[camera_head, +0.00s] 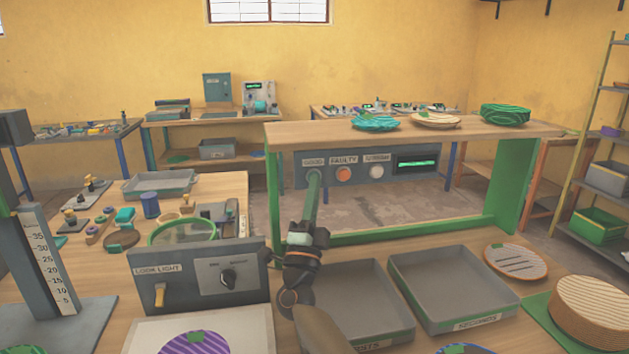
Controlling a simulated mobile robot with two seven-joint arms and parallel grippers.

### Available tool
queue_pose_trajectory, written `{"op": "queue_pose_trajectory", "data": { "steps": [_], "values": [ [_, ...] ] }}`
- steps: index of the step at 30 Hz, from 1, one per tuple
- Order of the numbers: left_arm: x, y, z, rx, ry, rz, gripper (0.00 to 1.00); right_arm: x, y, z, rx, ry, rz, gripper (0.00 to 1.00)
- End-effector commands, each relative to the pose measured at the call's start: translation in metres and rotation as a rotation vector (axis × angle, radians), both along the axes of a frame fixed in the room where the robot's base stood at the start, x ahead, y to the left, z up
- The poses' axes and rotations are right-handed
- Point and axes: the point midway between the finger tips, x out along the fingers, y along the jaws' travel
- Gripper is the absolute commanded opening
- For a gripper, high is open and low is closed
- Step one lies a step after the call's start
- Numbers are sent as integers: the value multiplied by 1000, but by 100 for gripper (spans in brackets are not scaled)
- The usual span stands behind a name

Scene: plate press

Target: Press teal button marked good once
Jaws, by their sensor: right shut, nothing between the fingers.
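The grey button panel (408,176) is fixed under the top of the green-framed bench. Under its label GOOD the teal button is mostly or wholly hidden by the tip of my right gripper (314,176). The gripper's long green fingers are shut and empty, and they reach up and away to that spot. I cannot tell whether the tip touches the button or whether the button is pushed in. An orange-red button (344,174) under FAULTY and a whitish button (376,172) sit to the right. My left gripper is not in view.
A display (417,163) glows green on the panel. Several plates stand on the bench top (300,133). Two grey trays, one of them the right tray (455,285), lie in front. A look-light switch box (200,277) stands left of my right arm.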

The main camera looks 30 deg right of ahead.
Motion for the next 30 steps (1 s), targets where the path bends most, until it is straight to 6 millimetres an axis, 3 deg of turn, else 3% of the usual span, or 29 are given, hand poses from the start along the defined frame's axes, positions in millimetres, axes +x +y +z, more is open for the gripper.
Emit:
{"op": "queue_pose_trajectory", "data": {
  "steps": [30],
  "values": [
    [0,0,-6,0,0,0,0,8,-2,0,1,0,1,0]
  ]
}}
